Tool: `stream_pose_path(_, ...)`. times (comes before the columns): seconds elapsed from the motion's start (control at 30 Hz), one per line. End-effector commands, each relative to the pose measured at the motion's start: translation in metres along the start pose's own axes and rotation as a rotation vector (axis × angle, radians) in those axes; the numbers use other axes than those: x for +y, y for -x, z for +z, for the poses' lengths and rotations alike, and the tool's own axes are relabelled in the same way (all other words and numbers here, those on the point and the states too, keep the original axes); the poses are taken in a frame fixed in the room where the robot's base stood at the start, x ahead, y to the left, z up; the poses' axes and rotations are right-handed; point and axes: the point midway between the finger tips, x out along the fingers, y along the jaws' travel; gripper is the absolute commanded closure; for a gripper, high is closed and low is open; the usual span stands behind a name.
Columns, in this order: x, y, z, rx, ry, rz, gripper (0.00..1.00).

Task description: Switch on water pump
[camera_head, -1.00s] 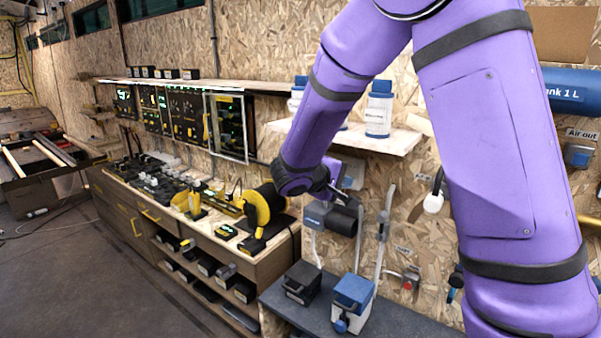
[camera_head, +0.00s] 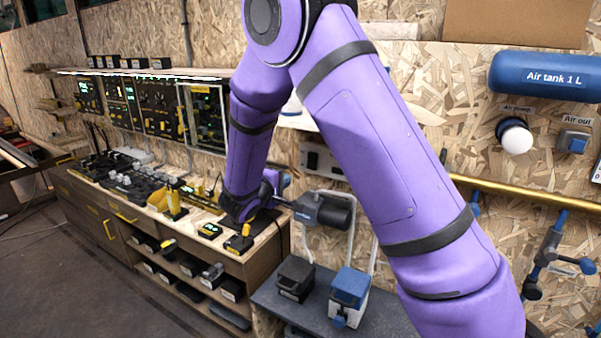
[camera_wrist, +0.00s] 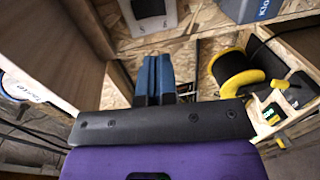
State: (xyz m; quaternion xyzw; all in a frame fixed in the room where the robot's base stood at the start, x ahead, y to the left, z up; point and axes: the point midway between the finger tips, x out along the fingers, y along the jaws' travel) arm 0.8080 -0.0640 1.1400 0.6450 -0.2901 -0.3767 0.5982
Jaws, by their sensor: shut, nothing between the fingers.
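The likely water pump (camera_head: 322,209), a blue-grey body with a black cylinder, is mounted by the board wall above a dark bench in the head view. Its label is too small to read surely, and I cannot make out a switch on it. My gripper (camera_head: 276,184) is just left of the pump and slightly above it, partly hidden by my wrist; I cannot tell whether it touches. In the wrist view my gripper (camera_wrist: 154,78) has its blue-grey fingers together, with nothing between them. The pump is not clearly visible there.
A grey panel (camera_head: 322,160) is on the wall above the pump. A black box (camera_head: 295,279) and a blue-topped white container (camera_head: 350,290) stand on the bench (camera_head: 385,318) below. A yellow-and-black reel (camera_wrist: 235,75) shows in the wrist view. Open floor is at left.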

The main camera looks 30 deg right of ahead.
Motion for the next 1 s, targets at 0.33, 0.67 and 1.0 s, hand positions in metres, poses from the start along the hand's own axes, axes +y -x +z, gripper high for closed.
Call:
stream_pose_path(0.33,0.000,-0.050,0.001,-0.005,0.000,0.000,1.00)
stream_pose_path(0.67,0.000,-0.109,0.001,-0.003,0.001,0.001,1.00)
stream_pose_path(1.0,0.000,-0.137,0.001,-0.001,0.001,0.000,1.00)
